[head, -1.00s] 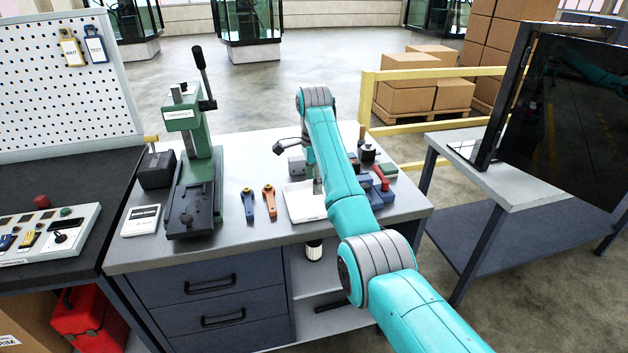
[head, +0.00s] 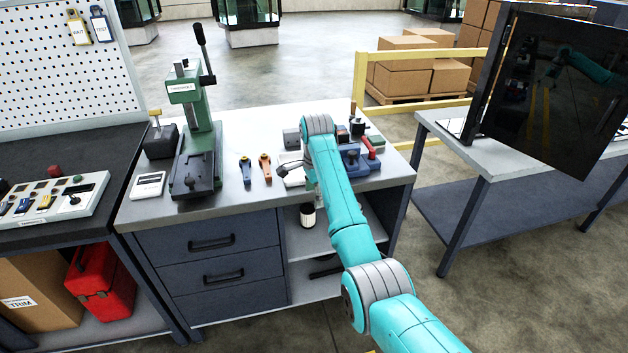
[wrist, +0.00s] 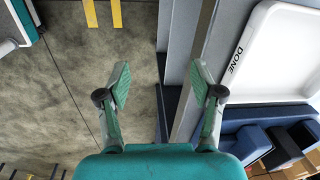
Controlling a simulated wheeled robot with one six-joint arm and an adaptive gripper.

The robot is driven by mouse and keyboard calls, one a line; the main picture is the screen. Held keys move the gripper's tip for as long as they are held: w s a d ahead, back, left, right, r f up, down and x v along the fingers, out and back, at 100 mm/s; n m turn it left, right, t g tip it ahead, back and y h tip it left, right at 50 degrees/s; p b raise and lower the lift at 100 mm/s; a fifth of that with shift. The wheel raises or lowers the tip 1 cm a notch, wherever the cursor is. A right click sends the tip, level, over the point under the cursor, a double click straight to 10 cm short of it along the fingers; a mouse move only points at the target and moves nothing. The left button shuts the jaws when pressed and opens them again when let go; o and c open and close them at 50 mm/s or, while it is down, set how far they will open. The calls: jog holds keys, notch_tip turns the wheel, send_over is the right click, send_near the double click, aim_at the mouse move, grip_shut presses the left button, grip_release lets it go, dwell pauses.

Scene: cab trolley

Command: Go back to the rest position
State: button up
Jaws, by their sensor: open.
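My gripper (wrist: 160,85) is open and empty in the wrist view, with its two green-tipped fingers well apart. Below it are the bench edge and the concrete floor. In the head view my teal arm reaches toward the bench and hides the gripper. A white tray marked DONE (wrist: 290,45) lies to the right of the fingers in the wrist view, apart from them.
The grey bench (head: 235,200) carries a green press (head: 190,120), a blue and an orange tool (head: 265,167), and blue blocks (head: 354,160). A side table with a dark screen (head: 550,95) stands at right. A yellow rail (head: 362,85) runs behind. Open floor lies between bench and table.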

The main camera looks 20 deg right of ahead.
jog(key=s+f+n+t, duration=0.2)
jog(key=s+f, duration=0.4)
jog(key=f, duration=0.7)
jog(key=s+f+n+t, duration=0.25)
jog(key=s+f, duration=0.45)
jog(key=f, duration=0.6)
jog(key=s+f+n+t, duration=0.1)
jog(key=s+f+n, duration=0.15)
jog(key=s, duration=0.65)
jog(key=s+f+n+t, duration=0.1)
jog(key=s+f, duration=0.3)
jog(key=s, duration=0.5)
jog(key=s+r+n+t, duration=0.2)
jog(key=s+r, duration=0.2)
jog(key=s, duration=0.7)
jog(key=s+r+n+t, duration=0.2)
jog(key=s+r, duration=0.1)
jog(key=s, duration=0.7)
jog(key=s+r+n+t, duration=0.1)
jog(key=s+r+n, duration=0.1)
jog(key=s+r, duration=0.5)
jog(key=s+r+n+t, duration=0.2)
jog(key=s+r, duration=0.5)
jog(key=r, duration=0.7)
jog(key=shift+s+r+n, duration=0.25)
jog(key=shift+r+n, duration=0.15)
jog(key=shift+d, duration=0.1)
